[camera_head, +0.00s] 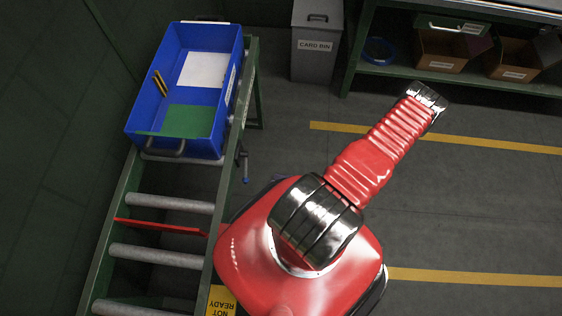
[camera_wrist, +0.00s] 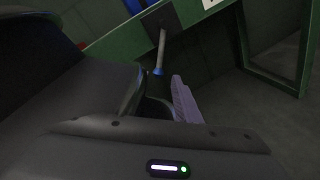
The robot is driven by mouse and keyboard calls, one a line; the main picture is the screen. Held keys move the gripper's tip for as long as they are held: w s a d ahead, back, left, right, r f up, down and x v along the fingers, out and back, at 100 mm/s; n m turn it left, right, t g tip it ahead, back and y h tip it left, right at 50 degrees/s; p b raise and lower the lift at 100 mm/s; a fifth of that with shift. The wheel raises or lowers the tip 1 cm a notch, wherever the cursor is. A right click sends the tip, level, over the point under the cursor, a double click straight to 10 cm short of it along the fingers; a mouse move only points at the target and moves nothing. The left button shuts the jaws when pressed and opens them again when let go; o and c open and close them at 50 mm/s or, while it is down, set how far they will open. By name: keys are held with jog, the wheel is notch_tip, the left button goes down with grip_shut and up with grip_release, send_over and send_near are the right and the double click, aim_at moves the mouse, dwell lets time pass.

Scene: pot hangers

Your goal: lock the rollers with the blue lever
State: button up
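The blue lever (camera_head: 246,168) hangs on the right side of the green roller frame, below the blue crate's near right corner. In the wrist view it is a grey rod with a blue tip (camera_wrist: 160,52), sloping down from a dark plate on the green beam. My gripper (camera_wrist: 176,95) shows one pale lilac finger just below and right of the blue tip, apart from it in the picture. The dark housing hides much of the gripper, so its opening is unclear. In the head view the gripper cannot be made out. Grey rollers (camera_head: 170,204) lie across the frame.
The blue crate (camera_head: 229,105) sits at the frame's far end, holding white and green sheets. A red bar (camera_head: 160,227) crosses between rollers. A yellow "NOT READY" sign (camera_head: 222,301) is at the near right. A card bin (camera_head: 317,62) and shelf (camera_head: 455,81) stand behind. Floor at right is clear.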

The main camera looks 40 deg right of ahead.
jog(key=shift+r, duration=0.15)
jog(key=c, duration=0.3)
jog(key=shift+w+d+r+n, duration=0.1)
jog(key=shift+d+r+n, duration=0.15)
jog(key=shift+n, duration=0.15)
jog(key=shift+c, duration=0.8)
jog(key=r+n+g, duration=0.1)
jog(key=w+d+r+n+g+y, duration=0.1)
jog(key=r+n, duration=0.1)
jog(key=d+r+n+g+y, duration=0.1)
jog(key=shift+w+d+r, duration=0.1)
jog(key=shift+w+r, duration=0.1)
jog(key=shift+r, duration=0.15)
grip_shut()
jog(key=w+a+r+n+g+h, duration=0.1)
jog(key=w+r+n+g, duration=0.3)
jog(key=r+n, duration=0.55)
jog(key=w+r+n+g, duration=0.3)
jog(key=r+n+g, duration=0.3)
jog(key=r, duration=0.6)
jog(key=s+a+r+n+t+h, duration=0.1)
jog(key=a+r+n+h, duration=0.3)
jog(key=r, duration=0.9)
jog(key=s+a+r+n+t+h, duration=0.2)
jog(key=a+r+n+h, duration=0.3)
jog(key=a+r+n, duration=0.6)
notch_tip(320, 180, up, 4)
jog(key=shift+f+n+t+h, duration=0.2)
jog(key=shift+n+t+h, duration=0.1)
jog(key=shift+n+t, duration=0.5)
